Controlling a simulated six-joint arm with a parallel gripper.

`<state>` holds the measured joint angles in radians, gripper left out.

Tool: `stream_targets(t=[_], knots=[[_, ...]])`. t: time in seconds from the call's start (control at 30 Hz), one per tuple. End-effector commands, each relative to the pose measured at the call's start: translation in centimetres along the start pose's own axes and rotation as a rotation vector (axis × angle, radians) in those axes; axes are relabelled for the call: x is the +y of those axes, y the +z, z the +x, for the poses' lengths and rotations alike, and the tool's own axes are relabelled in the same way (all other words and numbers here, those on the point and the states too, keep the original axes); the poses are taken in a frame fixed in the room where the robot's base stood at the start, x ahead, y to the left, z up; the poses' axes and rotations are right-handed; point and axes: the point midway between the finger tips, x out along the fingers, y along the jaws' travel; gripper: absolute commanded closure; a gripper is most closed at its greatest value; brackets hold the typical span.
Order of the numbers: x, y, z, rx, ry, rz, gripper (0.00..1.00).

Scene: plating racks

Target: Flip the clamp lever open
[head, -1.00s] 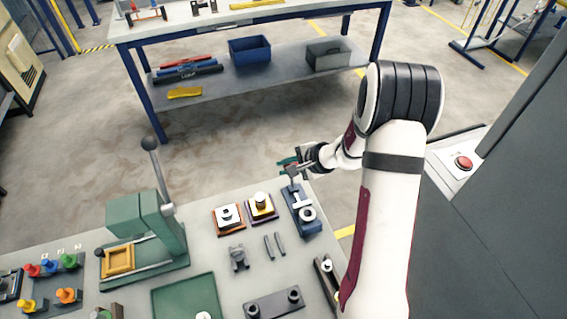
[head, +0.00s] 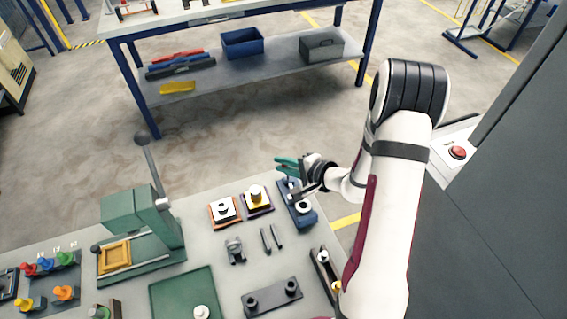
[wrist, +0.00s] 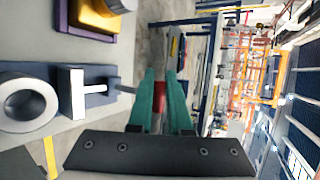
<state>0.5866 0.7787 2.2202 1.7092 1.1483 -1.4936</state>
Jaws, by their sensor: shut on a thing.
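The clamp is a dark blue base (head: 310,219) with a light ring-shaped part (head: 303,207) at its near end, on the right side of the bench. In the wrist view, the ring (wrist: 27,103) and a pale T-shaped bar (wrist: 78,93) lie left of the fingers. A thin dark rod runs from the bar toward the fingers. My gripper (head: 281,167) is at the clamp's far end, above the bench edge. Its teal fingers (wrist: 160,90) are shut on the red lever grip (wrist: 159,97), which shows between them. The lever's joint is hidden.
Two small square fixtures, one orange (head: 224,211) and one purple (head: 257,200), stand close left of the clamp. A green lever press (head: 140,222) is further left. Grey blocks and pins lie nearer. Open floor separates this bench from a blue-framed table (head: 250,80).

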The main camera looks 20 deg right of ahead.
Motion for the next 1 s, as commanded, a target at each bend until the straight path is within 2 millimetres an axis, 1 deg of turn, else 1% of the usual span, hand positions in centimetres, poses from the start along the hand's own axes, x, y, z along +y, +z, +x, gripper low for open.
stream_targets(t=[0.03, 0.13, 0.17, 0.3, 0.33, 0.6, 0.67, 0.73, 0.77, 0.87, 0.97, 1.0], knots=[[0.3, 0.4, 0.1, -0.011, 0.008, -0.002, 1.0], [0.3, 0.4, 0.1, -0.011, 0.009, -0.002, 1.0], [0.3, 0.4, 0.1, -0.011, 0.009, -0.002, 0.81], [0.2, 0.3, 0.1, -0.009, 0.007, -0.002, 0.56], [0.2, 0.3, 0.1, -0.009, 0.007, -0.002, 0.53], [0.1, 0.2, 0.0, -0.005, 0.004, -0.001, 0.53], [0.1, 0.1, -0.3, -0.004, 0.003, -0.001, 0.53], [0.0, 0.0, -1.2, -0.001, 0.002, 0.0, 0.53], [0.0, 0.0, -1.7, -0.002, 0.003, -0.001, 0.53], [0.0, 0.0, -4.1, 0.001, 0.002, -0.001, 0.53], [0.0, -0.1, -7.2, 0.002, 0.001, 0.0, 0.53], [0.0, -0.1, -8.5, 0.003, 0.001, 0.0, 0.53]])
